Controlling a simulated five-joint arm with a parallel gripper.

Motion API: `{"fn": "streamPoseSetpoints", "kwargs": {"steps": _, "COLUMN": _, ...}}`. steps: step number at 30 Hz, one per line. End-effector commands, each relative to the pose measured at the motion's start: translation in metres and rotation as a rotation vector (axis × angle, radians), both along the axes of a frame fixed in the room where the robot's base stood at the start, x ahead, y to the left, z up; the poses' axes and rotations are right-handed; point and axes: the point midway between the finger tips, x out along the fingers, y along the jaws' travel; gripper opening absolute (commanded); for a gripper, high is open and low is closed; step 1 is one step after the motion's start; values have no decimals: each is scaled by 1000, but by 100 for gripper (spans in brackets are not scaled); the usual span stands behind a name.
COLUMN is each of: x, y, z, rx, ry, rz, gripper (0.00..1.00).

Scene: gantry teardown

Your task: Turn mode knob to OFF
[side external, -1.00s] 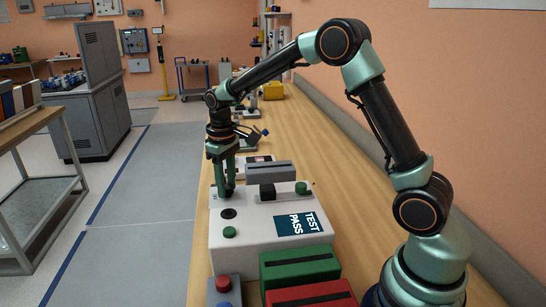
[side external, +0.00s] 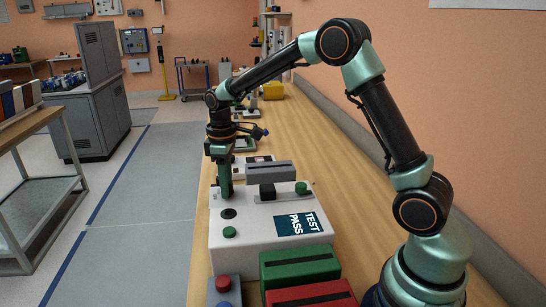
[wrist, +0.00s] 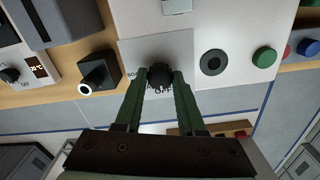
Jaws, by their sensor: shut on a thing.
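The white test box (side external: 262,256) with the "TEST PASS" label stands on the wooden bench. The black mode knob (wrist: 159,72) sits on a pale plate on this box in the wrist view. Lettering beside it reads partly as "OFF"; the rest is covered by my fingers. My gripper (wrist: 160,79) has its two green fingers on either side of the knob, shut on it. In the side view my gripper (side external: 226,194) points straight down at the box's far left corner, and its fingers hide the knob. The knob's pointer direction cannot be told.
A black round socket (wrist: 213,62) and green button (wrist: 264,57) lie right of the knob. Green (side external: 300,265) and red (side external: 312,295) blocks stand in front of the test box. The bench right of it is clear.

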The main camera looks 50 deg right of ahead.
Motion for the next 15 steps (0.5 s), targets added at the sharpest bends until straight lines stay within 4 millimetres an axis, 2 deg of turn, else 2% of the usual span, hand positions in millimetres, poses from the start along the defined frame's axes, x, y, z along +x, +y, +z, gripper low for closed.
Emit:
{"fn": "streamPoseSetpoints", "kwargs": {"steps": 6, "x": 1, "y": 0, "z": 2, "rx": 0, "ry": -2, "rz": 2, "gripper": 0}}
{"fn": "streamPoseSetpoints", "kwargs": {"steps": 7, "x": 1, "y": 0, "z": 2, "rx": 0, "ry": -2, "rz": 2, "gripper": 46}}
{"fn": "streamPoseSetpoints", "kwargs": {"steps": 9, "x": 1, "y": 0, "z": 2, "rx": 0, "ry": -2, "rz": 1, "gripper": 69}}
{"fn": "streamPoseSetpoints", "kwargs": {"steps": 15, "x": 0, "y": 0, "z": 1, "rx": 0, "ry": -1, "rz": 0, "gripper": 69}}
